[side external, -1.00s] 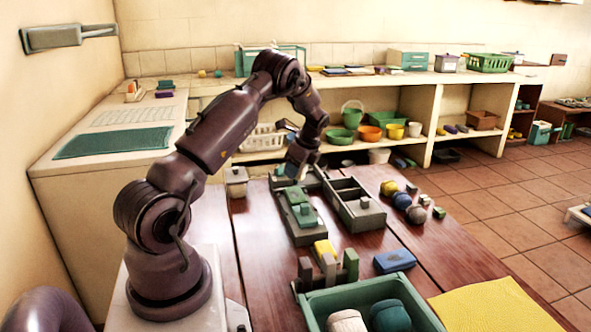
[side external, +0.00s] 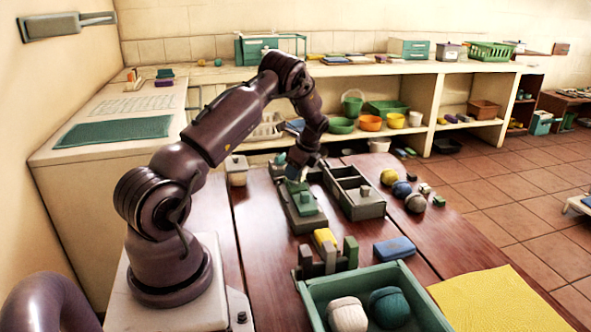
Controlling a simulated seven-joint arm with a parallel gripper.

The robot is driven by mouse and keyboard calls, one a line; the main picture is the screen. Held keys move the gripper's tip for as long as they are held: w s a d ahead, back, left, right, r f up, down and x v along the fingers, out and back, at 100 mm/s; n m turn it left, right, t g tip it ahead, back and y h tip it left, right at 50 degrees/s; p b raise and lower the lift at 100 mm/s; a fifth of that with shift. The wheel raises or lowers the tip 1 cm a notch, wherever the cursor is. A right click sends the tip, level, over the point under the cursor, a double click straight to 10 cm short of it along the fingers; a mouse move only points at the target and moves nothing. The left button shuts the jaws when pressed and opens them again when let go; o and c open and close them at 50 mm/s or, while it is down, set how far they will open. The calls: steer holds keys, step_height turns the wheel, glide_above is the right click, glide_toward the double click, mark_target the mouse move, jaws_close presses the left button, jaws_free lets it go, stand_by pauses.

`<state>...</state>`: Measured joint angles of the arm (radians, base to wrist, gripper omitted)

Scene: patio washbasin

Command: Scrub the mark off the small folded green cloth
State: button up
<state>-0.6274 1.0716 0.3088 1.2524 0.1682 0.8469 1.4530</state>
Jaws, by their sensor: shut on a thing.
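My gripper (side external: 294,178) is at the far end of the table, just above and behind a green folded-looking piece (side external: 303,202). That piece lies on a long grey tray (side external: 303,226) and has a small raised green block on top. It may be the green cloth, but I cannot be sure, and no mark on it can be made out. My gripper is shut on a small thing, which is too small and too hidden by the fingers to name. I cannot tell whether it touches the green piece.
A grey divided box (side external: 355,195) stands right of the tray. Nearer are a rack with a yellow block (side external: 323,240), a blue block (side external: 394,249), a green bin (side external: 398,270) with yarn balls, and a yellow cloth (side external: 497,300). A lidded pot (side external: 236,168) stands left.

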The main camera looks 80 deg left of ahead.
steer(key=shift+f, duration=0.6)
stand_by(0.5)
steer(key=shift+a, duration=0.15)
